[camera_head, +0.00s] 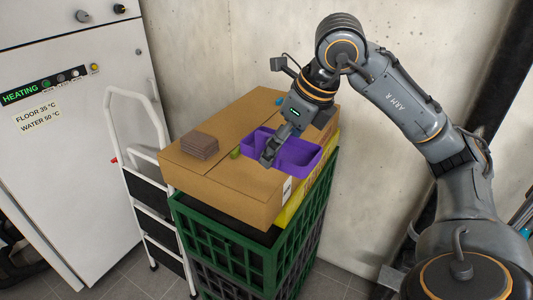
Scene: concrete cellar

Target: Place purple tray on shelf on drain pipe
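The purple tray (303,165) is on or just above the right part of a cardboard box (225,191), near the box's right edge. It has open compartments. My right gripper (268,160) comes down from above at the tray's left part, with its fingers at the tray's wall. Whether the fingers are closed on the wall is hard to see. A dark slanted pipe-like shape (505,75) runs behind my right arm at the right; I cannot tell if it is the drain pipe. No shelf on it shows. My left gripper is not in view.
The box lies above a yellow box (303,208) and stacked green crates (222,238). A brown block stack (200,146) sits on its left part. A white step ladder (135,140) and a heating cabinet (85,130) stand left. A concrete wall is behind.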

